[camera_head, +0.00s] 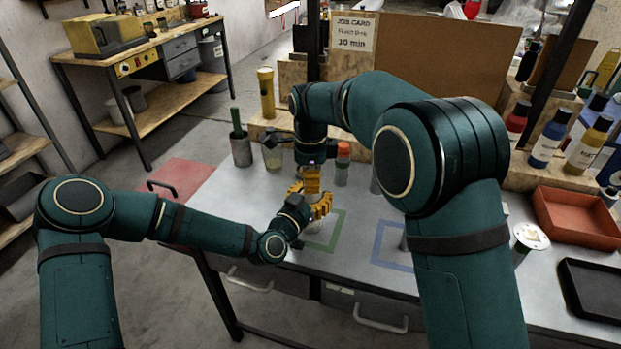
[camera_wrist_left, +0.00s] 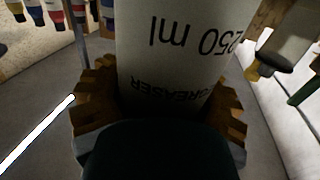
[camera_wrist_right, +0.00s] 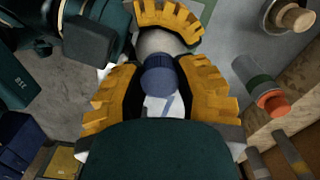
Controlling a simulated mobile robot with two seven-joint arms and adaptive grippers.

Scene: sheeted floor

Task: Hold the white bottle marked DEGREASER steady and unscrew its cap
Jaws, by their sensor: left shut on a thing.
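The white DEGREASER bottle (camera_wrist_left: 180,65) fills the left wrist view, its lettering upside down. My left gripper (camera_head: 318,208) is shut around the bottle's body, one finger on each side. My right gripper (camera_head: 312,178) is above the left one, its fingers pointing down around the bottle's top. In the right wrist view, the dark blue cap (camera_wrist_right: 160,78) lies between the fingers of my right gripper, with the bottle's pale shoulder (camera_wrist_right: 160,43) beyond it. I cannot tell whether these fingers press on the cap. In the head view the grippers hide most of the bottle.
A green outline (camera_head: 332,240) and a blue outline (camera_head: 380,246) mark the grey table. An orange-capped container (camera_head: 342,165) stands close behind the grippers. A red tray (camera_head: 575,218) and a black tray (camera_head: 595,288) lie at the right. Several bottles stand at the back right.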

